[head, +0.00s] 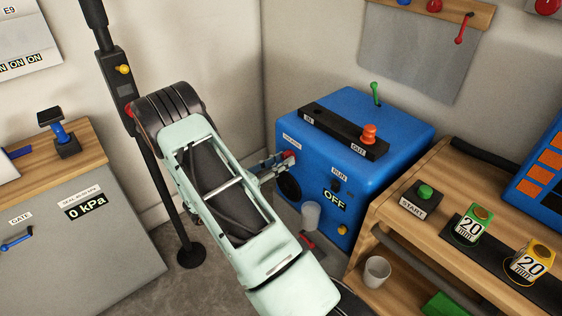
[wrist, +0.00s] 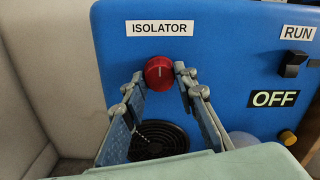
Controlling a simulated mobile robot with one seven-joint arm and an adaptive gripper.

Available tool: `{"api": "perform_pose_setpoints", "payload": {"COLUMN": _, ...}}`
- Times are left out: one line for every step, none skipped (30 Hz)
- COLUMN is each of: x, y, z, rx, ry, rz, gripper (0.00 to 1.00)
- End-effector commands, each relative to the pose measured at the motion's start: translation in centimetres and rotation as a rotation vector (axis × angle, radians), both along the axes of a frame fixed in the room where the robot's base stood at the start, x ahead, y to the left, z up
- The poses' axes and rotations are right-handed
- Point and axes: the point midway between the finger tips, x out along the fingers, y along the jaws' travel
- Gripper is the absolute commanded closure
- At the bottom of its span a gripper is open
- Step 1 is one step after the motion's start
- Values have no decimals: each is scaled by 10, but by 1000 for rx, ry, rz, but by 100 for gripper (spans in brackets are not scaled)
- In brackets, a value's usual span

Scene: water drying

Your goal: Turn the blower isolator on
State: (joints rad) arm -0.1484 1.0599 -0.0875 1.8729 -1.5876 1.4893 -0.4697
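The isolator is a round red knob (wrist: 159,73) under an ISOLATOR label (wrist: 159,28) on the front of the blue blower box. Its white mark stands about upright. In the head view the knob (head: 289,155) is partly hidden by my gripper (head: 277,164). In the wrist view my gripper's (wrist: 158,76) fingers are spread, one tip on each side of the knob, with narrow gaps seeming to show. The display on the box (head: 335,201) reads OFF.
A black RUN switch (wrist: 293,64) and a yellow knob (wrist: 288,138) are right of the isolator. A round black grille (wrist: 158,140) lies below it. A wooden bench (head: 410,215) with a green START button (head: 425,192) stands to the right. A clear cup (head: 311,215) stands near the box.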

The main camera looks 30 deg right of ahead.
Motion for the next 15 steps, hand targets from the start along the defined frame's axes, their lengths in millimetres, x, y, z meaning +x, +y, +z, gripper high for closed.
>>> {"api": "perform_pose_setpoints", "payload": {"x": 0, "y": 0, "z": 0, "rx": 0, "ry": 0, "rz": 0, "gripper": 87}}
{"api": "perform_pose_setpoints", "payload": {"x": 0, "y": 0, "z": 0, "rx": 0, "ry": 0, "rz": 0, "gripper": 90}}
{"api": "perform_pose_setpoints", "payload": {"x": 0, "y": 0, "z": 0, "rx": 0, "ry": 0, "rz": 0, "gripper": 94}}
{"api": "perform_pose_setpoints", "payload": {"x": 0, "y": 0, "z": 0, "rx": 0, "ry": 0, "rz": 0, "gripper": 98}}
{"api": "perform_pose_setpoints", "payload": {"x": 0, "y": 0, "z": 0, "rx": 0, "ry": 0, "rz": 0, "gripper": 98}}
{"api": "perform_pose_setpoints", "payload": {"x": 0, "y": 0, "z": 0, "rx": 0, "ry": 0, "rz": 0, "gripper": 98}}
{"api": "perform_pose_setpoints", "payload": {"x": 0, "y": 0, "z": 0, "rx": 0, "ry": -1, "rz": 0, "gripper": 98}}
{"api": "perform_pose_setpoints", "payload": {"x": 0, "y": 0, "z": 0, "rx": 0, "ry": -3, "rz": 0, "gripper": 98}}
{"api": "perform_pose_setpoints", "payload": {"x": 0, "y": 0, "z": 0, "rx": 1, "ry": -7, "rz": 0, "gripper": 98}}
{"api": "perform_pose_setpoints", "payload": {"x": 0, "y": 0, "z": 0, "rx": 2, "ry": -11, "rz": 0, "gripper": 98}}
{"api": "perform_pose_setpoints", "payload": {"x": 0, "y": 0, "z": -1, "rx": 2, "ry": -16, "rz": 1, "gripper": 98}}
{"api": "perform_pose_setpoints", "payload": {"x": 0, "y": 1, "z": -1, "rx": 4, "ry": -26, "rz": 1, "gripper": 98}}
{"api": "perform_pose_setpoints", "payload": {"x": 0, "y": 1, "z": -1, "rx": 5, "ry": -35, "rz": 1, "gripper": 98}}
{"api": "perform_pose_setpoints", "payload": {"x": 0, "y": 1, "z": -1, "rx": 7, "ry": -46, "rz": 2, "gripper": 98}}
{"api": "perform_pose_setpoints", "payload": {"x": 1, "y": 1, "z": -1, "rx": 9, "ry": -62, "rz": 2, "gripper": 98}}
